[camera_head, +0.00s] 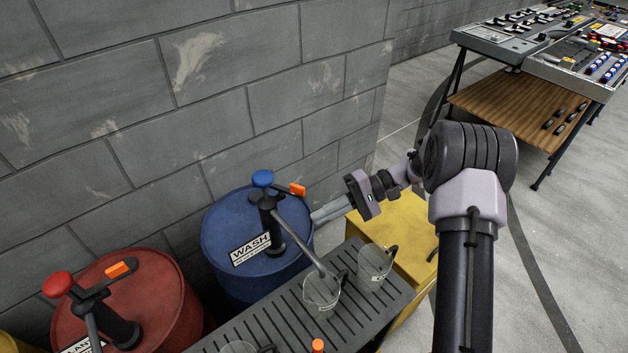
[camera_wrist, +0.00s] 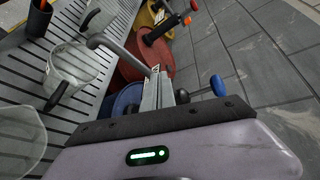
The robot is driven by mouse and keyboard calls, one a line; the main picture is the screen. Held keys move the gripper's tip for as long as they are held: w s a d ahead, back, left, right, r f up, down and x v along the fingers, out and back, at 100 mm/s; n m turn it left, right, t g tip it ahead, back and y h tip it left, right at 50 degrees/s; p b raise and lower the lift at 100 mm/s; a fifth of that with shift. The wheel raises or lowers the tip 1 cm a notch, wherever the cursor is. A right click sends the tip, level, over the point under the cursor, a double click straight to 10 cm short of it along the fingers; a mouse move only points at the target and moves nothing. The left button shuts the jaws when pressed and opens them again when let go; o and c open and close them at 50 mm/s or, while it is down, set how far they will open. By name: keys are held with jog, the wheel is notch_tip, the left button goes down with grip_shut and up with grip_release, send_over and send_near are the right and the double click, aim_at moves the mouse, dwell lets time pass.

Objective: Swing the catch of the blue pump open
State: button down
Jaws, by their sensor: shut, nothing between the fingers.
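The blue pump (camera_head: 268,210) stands upright on a blue drum (camera_head: 225,225) marked WASH. Its blue knob (camera_head: 262,178) is at the upper left, and its orange catch (camera_head: 297,189) sticks out to the right. In the wrist view the blue knob (camera_wrist: 217,85) shows right of the fingers; I cannot make out the catch there. My gripper (camera_head: 314,217) is shut and empty. In the head view its tips are just below and right of the catch, by the drum's right rim; I see no contact. The wrist view shows the fingers (camera_wrist: 158,90) together.
A glass jug (camera_head: 321,290) is under the pump's spout, and another jug (camera_head: 374,267) stands beside it on the slatted bench (camera_head: 285,328). A red drum (camera_head: 160,285) with its own pump is at left. A yellow cabinet (camera_head: 415,245) is below my wrist. A block wall stands behind.

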jog(key=w+d+m+t+y, duration=0.1)
jog(key=w+d+t+y, duration=0.3)
jog(key=w+d+t, duration=0.5)
jog(key=a+g+b, duration=0.1)
jog(key=a+b, duration=0.2)
jog(key=a, duration=0.8)
jog(key=shift+w+r, duration=0.15)
